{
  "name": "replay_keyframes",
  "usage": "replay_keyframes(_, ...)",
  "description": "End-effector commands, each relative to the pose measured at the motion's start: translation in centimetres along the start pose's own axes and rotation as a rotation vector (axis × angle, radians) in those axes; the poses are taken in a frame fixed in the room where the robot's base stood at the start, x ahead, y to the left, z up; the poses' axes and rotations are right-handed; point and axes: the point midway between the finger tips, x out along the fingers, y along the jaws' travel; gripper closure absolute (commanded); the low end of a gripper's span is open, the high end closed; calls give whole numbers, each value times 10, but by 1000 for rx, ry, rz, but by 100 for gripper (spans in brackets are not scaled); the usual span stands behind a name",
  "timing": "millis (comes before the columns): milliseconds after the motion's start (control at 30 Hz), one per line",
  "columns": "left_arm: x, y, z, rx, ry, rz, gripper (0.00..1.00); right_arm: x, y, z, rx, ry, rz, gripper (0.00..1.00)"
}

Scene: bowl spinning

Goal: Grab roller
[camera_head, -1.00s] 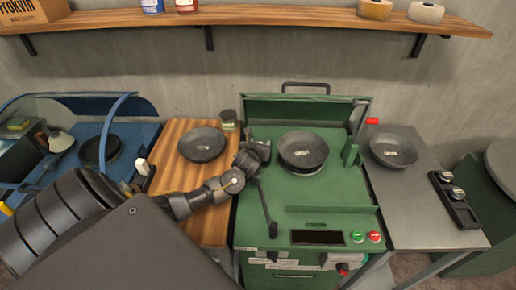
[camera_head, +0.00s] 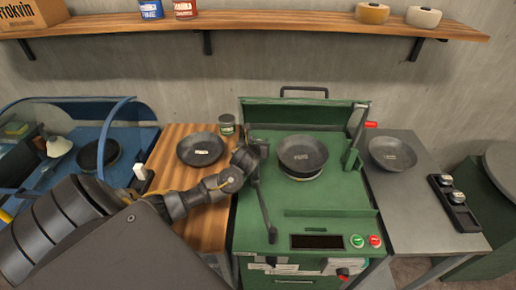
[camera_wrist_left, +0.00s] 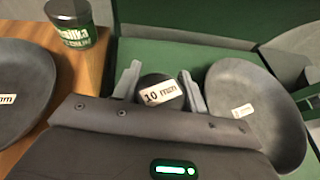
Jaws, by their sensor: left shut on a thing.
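The roller (camera_wrist_left: 158,94), a dark round-ended piece labelled "10 mm", sits between the two grey fingers of my left gripper (camera_wrist_left: 160,90) in the left wrist view. The gripper is shut on it. In the head view my left gripper (camera_head: 258,151) is at the left side of the green machine (camera_head: 335,222), left of the dark bowl (camera_head: 303,153) on it. My gripper hides most of the roller there. A thin dark rod (camera_head: 265,212) runs down from near the gripper over the machine. My right gripper is not in view.
A second dark bowl (camera_head: 200,149) and a small can (camera_head: 227,124) are on the wooden table (camera_head: 160,165) to the left. A third bowl (camera_head: 393,154) lies on the grey table (camera_head: 425,215) to the right. A blue machine (camera_head: 125,140) stands far left.

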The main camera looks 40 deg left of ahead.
Motion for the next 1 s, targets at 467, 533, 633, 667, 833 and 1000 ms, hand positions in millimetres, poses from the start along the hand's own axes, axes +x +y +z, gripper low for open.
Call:
replay_keyframes(467, -92, -66, 57, 3, 0, -8, 97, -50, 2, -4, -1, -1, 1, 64)
replay_keyframes(533, -100, -72, 56, 2, 2, -7, 97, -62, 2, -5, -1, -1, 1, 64)
replay_keyframes(633, -109, -80, 56, 1, 1, -6, 97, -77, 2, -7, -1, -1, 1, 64)
replay_keyframes(667, -111, -82, 56, 1, 0, -6, 97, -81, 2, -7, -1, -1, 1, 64)
replay_keyframes(833, -121, -92, 54, -1, 1, -5, 97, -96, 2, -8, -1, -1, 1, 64)
replay_keyframes(1000, -126, -97, 52, -2, -1, -5, 97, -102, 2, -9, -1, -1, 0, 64)
